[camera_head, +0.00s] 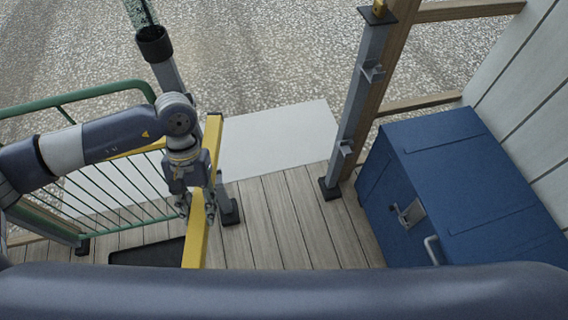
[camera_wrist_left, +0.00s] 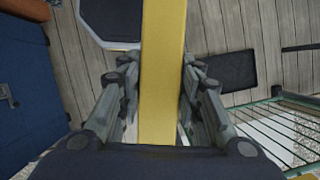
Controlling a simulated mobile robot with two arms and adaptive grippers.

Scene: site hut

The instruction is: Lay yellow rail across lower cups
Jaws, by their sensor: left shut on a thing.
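The yellow rail (camera_head: 197,236) is a long square bar, held in my left gripper (camera_head: 197,211) above the deck. It runs away from me in the head view, its far end beside the left post. In the left wrist view the yellow rail (camera_wrist_left: 163,60) passes between the two fingers, which are shut on it. The right grey post carries a lower cup (camera_head: 346,148) and an upper cup (camera_head: 373,73); the rail is well apart from both. The left post (camera_head: 168,77) is partly hidden by my arm, and I cannot make out its lower cup. My right gripper is not in view.
A blue chest (camera_head: 455,170) stands at the right by the wall. A green railing (camera_head: 110,190) is at the left. A dark mat (camera_head: 146,252) lies on the wooden deck (camera_head: 290,215). A pale slab (camera_head: 270,140) lies beyond, between the posts.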

